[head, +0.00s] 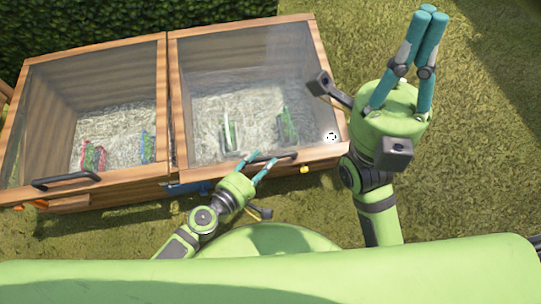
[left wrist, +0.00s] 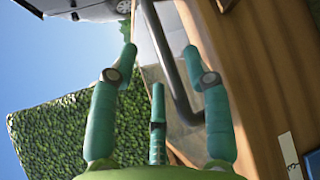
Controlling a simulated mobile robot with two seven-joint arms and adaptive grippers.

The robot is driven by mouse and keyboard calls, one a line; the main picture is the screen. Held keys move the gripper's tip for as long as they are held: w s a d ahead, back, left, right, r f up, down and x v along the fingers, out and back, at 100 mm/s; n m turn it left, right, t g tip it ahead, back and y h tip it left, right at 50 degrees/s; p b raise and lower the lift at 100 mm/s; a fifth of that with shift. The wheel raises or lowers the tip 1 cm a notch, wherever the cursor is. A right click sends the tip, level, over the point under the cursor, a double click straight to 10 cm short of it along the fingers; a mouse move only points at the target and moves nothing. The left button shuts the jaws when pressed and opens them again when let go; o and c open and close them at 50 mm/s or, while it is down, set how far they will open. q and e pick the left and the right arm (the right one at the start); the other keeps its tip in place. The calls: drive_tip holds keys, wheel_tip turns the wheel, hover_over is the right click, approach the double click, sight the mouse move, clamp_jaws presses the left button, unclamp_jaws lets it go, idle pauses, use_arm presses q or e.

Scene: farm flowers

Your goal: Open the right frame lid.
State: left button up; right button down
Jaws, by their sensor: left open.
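The right frame lid (head: 180,92) is a wood-edged clear panel lying shut on the right frame. Its dark bar handle (head: 272,157) is on the front edge. My left gripper (head: 264,160) is at this handle with its fingers spread and nothing clamped. In the left wrist view the handle (left wrist: 176,75) runs between the fingers of my left gripper (left wrist: 160,70), nearer the right finger; whether it touches is unclear. My right gripper (head: 427,25) is raised at the right, fingers up and close together, holding nothing visible.
The left frame's lid (head: 92,52) is also shut, with its own handle (head: 66,181). Plant packs stand on straw inside both frames. A hedge (head: 90,22) stands behind. Grass (head: 480,130) is clear at the right. A yellow tab (head: 304,169) sits on the right frame's front.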

sight(270, 156)
use_arm(q)
drive_tip(key=shift+x, duration=2.05)
clamp_jaws()
drive_tip(key=shift+r, duration=0.1)
drive_tip(key=shift+r, duration=0.15)
